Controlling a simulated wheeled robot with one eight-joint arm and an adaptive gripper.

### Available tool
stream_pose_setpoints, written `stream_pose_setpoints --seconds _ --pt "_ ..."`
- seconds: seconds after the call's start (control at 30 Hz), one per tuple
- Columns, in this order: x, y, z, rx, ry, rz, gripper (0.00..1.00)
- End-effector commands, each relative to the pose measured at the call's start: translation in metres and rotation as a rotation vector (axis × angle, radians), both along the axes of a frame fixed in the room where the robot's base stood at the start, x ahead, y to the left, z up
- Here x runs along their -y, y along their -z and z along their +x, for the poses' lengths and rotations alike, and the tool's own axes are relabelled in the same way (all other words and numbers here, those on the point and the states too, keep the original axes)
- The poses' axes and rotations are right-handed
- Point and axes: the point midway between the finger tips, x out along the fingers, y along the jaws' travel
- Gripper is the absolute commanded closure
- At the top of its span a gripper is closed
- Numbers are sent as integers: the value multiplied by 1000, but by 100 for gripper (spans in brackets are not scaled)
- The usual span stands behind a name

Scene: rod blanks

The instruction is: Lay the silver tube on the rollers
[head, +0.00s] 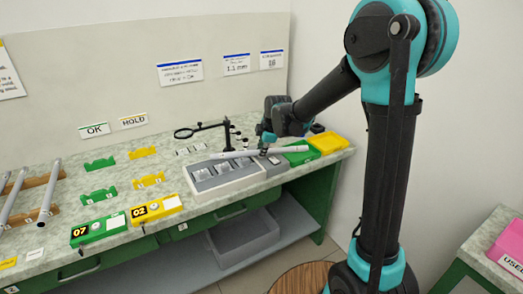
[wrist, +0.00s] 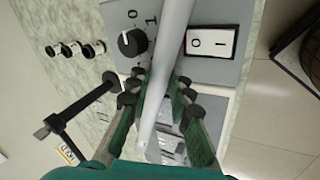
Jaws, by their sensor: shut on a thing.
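The silver tube (head: 238,154) is in my gripper (head: 264,146), held crosswise above the back of the grey roller unit (head: 225,188). In the wrist view the tube (wrist: 173,50) runs lengthwise between the two fingers of my gripper (wrist: 160,92), which are shut on it. The rollers (head: 224,169) sit on top of the grey unit, below and in front of the tube in the head view. A gap seems to show between tube and rollers. In the wrist view the fingers and tube partly hide the unit, whose dial (wrist: 131,42) and switch (wrist: 211,43) show.
A magnifier on a stand (head: 185,132) is behind the unit. Green (head: 300,155) and yellow (head: 328,142) boxes are to its right. Yellow box 02 (head: 157,209) and green box 07 (head: 98,231) are to its left. More tubes (head: 48,195) lie on brown racks at far left.

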Motion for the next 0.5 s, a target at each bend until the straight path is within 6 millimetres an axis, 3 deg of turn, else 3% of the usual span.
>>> stream_pose_setpoints --seconds 0.2,0.23,0.37,0.5 --pt "0 6 0 0 0 0 100" --pt "0 6 0 0 0 0 77" --pt "0 6 0 0 0 0 61" --pt "0 6 0 0 0 0 59"
